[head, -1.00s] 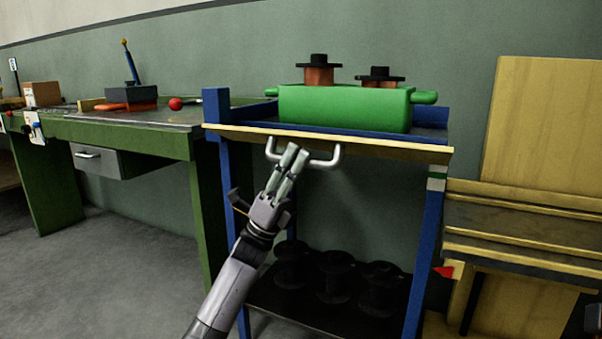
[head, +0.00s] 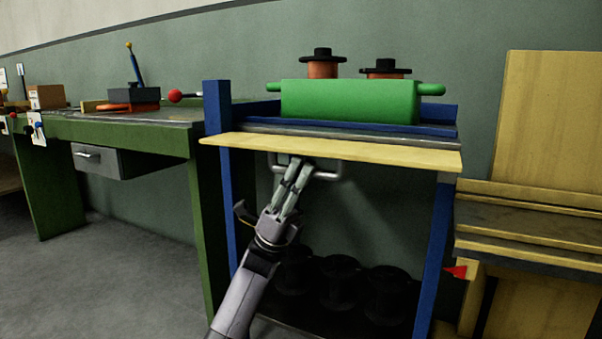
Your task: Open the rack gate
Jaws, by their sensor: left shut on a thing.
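The rack gate is a pale wooden panel (head: 335,150) on the front of the blue rack (head: 441,235), at the upper shelf. It is tilted outward, and its broad face shows. A grey bar handle (head: 326,174) is fixed at its front and hangs below it. My left gripper (head: 298,172) is shut on the handle, with the arm reaching up from below. My right gripper is not in view.
A green bin (head: 350,102) with two orange-and-black spools stands on the upper shelf. Several black spools (head: 340,280) sit on the lower shelf. A green workbench (head: 120,130) is to the left, and wooden planks (head: 545,120) are to the right. Floor at left is clear.

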